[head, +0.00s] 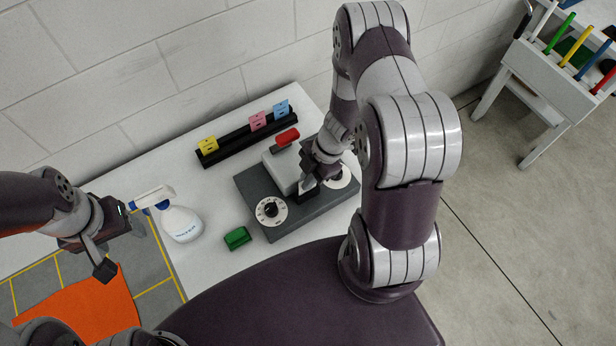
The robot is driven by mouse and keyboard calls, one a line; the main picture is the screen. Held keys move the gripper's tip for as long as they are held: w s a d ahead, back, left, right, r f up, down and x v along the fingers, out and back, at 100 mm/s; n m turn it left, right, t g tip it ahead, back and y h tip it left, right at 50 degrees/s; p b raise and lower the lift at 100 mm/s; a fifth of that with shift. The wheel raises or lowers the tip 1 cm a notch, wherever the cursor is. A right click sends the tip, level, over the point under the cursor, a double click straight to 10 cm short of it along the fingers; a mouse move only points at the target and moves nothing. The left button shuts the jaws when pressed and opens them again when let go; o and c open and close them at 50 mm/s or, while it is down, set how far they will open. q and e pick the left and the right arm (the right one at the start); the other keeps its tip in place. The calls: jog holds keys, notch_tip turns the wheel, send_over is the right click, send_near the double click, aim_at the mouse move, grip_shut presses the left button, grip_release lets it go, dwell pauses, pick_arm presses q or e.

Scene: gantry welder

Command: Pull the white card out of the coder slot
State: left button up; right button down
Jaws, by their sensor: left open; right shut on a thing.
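The coder (310,218) is a dark grey box on the white table, with a light grey block, a red handle (287,137) and two white dials (271,211). My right gripper (308,183) points down at the coder, between the block and the right dial. It is shut at the slot area, apparently on the white card; the fingers hide most of the card and the slot, so I cannot tell how deep the card sits. My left gripper (115,243) is open and empty at the left, beside the spray bottle.
A white spray bottle (182,224) stands close to my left gripper. A green block (237,238) lies in front of the coder. A black rack (246,141) with yellow, pink and blue cards stands behind. An orange cloth (85,308) lies on a grey mat at lower left.

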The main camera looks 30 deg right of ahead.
jog(key=shift+r+p, duration=2.2)
jog(key=shift+p, duration=0.1)
